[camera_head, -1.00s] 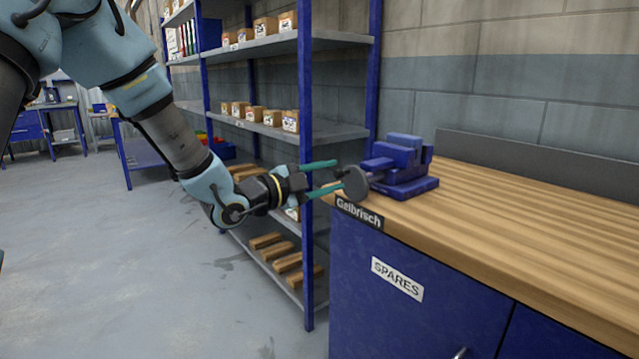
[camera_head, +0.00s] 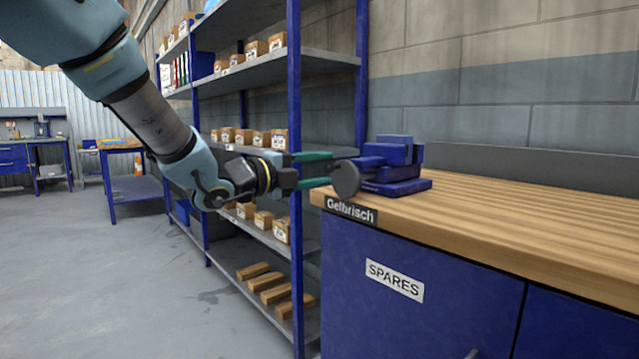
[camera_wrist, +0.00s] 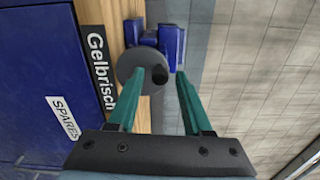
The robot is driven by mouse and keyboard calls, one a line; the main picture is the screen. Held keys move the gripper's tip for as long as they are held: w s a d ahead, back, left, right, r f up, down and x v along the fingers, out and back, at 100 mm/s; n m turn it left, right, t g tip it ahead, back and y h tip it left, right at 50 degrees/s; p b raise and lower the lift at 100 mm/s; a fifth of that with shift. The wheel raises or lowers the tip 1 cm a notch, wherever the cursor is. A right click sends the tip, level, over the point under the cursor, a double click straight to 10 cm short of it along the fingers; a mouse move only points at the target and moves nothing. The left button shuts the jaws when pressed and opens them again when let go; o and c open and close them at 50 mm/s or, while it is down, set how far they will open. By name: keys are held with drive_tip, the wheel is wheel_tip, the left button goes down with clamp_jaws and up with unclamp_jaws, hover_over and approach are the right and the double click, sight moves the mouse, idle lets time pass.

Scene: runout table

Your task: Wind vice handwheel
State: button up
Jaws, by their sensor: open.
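The blue vice (camera_head: 395,165) stands on the left end of the wooden bench top. Its grey round handwheel (camera_head: 347,181) faces my gripper. My gripper (camera_head: 332,169) is open, with two green fingers pointing at the wheel, one above the other in the head view. In the wrist view the handwheel (camera_wrist: 130,62) carries a dark knob (camera_wrist: 160,74), which appears between the fingertips (camera_wrist: 160,78). The left finger overlaps the disc's edge there; the right finger shows beside the vice (camera_wrist: 172,42). I cannot tell whether either finger touches the wheel or knob.
The wooden bench top (camera_head: 520,220) is bare right of the vice. Its blue cabinet (camera_head: 420,310) is below. A blue-framed shelf unit (camera_head: 296,200) with boxes stands close behind my gripper. A grey wall board (camera_head: 530,165) edges the bench. The floor (camera_head: 120,290) at left is clear.

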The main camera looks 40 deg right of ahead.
drive_tip(key=m+b, duration=0.1)
drive_tip(key=b, duration=0.2)
drive_tip(key=m+b, duration=0.2)
drive_tip(key=b, duration=0.1)
drive_tip(key=m+b, duration=0.2)
drive_tip(key=b, duration=0.1)
drive_tip(key=shift+f, duration=0.25)
drive_tip(key=shift+r+m+b, duration=0.25)
drive_tip(key=shift+m+b, duration=0.05)
clamp_jaws()
